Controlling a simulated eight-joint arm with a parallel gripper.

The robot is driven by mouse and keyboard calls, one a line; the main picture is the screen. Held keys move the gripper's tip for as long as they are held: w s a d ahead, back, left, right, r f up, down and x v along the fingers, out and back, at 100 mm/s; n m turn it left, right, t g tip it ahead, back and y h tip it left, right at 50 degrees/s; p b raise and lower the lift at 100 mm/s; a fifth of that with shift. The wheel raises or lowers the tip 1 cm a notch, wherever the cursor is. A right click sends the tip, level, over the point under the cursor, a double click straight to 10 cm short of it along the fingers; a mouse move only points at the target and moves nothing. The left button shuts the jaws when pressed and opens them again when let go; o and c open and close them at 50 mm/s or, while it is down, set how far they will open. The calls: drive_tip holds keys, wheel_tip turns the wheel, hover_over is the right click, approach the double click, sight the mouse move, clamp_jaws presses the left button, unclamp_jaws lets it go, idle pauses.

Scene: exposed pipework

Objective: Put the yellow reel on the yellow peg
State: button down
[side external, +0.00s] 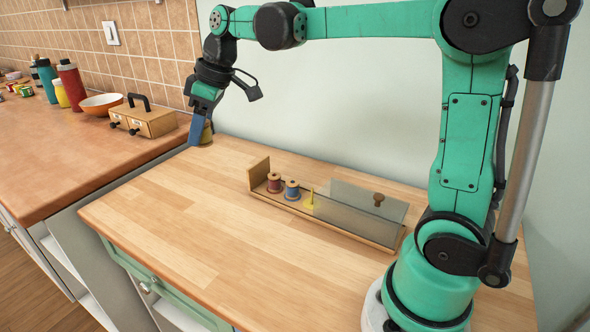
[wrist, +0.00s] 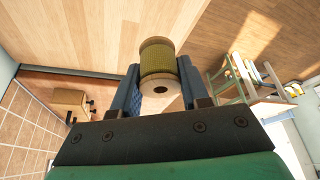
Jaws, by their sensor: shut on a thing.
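The yellow reel (wrist: 158,62) is between the two blue fingers of my gripper (wrist: 160,85) in the wrist view, with its pale end and centre hole towards the camera. In the side external view my gripper (side external: 201,132) is at the far left corner of the wooden table, and the reel (side external: 207,133) shows partly behind a finger. Whether it touches the table is hard to tell. The yellow peg (side external: 311,198) stands bare on its yellow base in the wooden rack (side external: 300,208), right of the blue reel (side external: 292,190) and well to the right of my gripper.
A red-brown reel (side external: 274,182) sits at the rack's left end. A grey translucent cover (side external: 350,212) with a brown knob (side external: 379,199) spans the rack's right part. The table's middle is clear.

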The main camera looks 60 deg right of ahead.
drive_tip(key=s+d+f+m+h, duration=0.1)
drive_tip(key=s+d+f+m, duration=0.25)
drive_tip(key=d, duration=0.45)
drive_tip(key=m+h, duration=0.1)
drive_tip(key=m, duration=0.2)
hover_over(312, 203)
wheel_tip(312, 203, down, 3)
drive_tip(key=shift+w+d+f+n+t, duration=0.1)
drive_tip(key=shift+d+n+t, duration=0.05)
drive_tip(key=shift+n+t, duration=0.25)
drive_tip(key=shift+f, duration=0.1)
drive_tip(key=shift+f, duration=2.8)
drive_tip(key=shift+f, duration=2.85)
drive_tip(key=shift+c, duration=1.7)
unclamp_jaws()
